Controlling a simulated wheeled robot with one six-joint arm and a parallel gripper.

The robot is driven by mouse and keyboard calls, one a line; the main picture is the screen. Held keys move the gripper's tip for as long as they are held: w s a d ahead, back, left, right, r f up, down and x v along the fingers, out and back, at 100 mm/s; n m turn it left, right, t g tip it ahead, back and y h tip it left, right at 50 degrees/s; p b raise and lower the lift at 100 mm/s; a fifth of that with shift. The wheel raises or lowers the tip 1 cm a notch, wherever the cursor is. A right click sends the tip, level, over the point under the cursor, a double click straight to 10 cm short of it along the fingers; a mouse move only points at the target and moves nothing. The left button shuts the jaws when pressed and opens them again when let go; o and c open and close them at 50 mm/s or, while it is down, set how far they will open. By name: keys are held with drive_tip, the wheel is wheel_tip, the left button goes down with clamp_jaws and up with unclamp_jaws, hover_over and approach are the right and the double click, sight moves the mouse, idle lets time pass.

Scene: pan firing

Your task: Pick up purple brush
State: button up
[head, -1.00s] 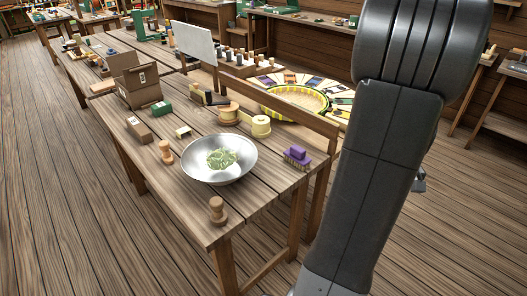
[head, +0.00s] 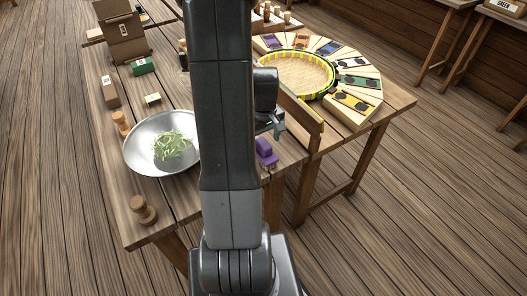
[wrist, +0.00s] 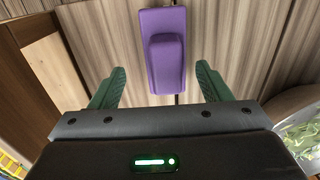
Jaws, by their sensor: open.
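The purple brush (head: 265,152) lies on the wooden table near its right front edge, partly hidden by my arm in the head view. In the wrist view the purple brush (wrist: 167,50) shows its purple back and raised grip from above, ahead of and roughly between the fingers. My gripper (wrist: 160,85) is open and empty, with a green finger on each side. In the head view my gripper (head: 278,130) shows small just above and beside the brush; the exact gap is hard to tell.
A metal bowl of green leaves (head: 162,143) stands left of the brush. A raised wooden rail (head: 300,118) runs close on its right. A round yellow-rimmed basket (head: 298,72) sits behind, ringed by coloured tiles.

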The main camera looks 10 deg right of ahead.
sight(263, 143)
drive_tip(key=f, duration=0.3)
drive_tip(key=shift+s+a+f+p, duration=0.2)
drive_tip(key=shift+s+a+p, duration=0.1)
drive_tip(key=shift+s, duration=0.1)
drive_tip(key=shift+d+f, duration=0.1)
drive_tip(key=shift+f, duration=0.5)
drive_tip(key=c, duration=1.1)
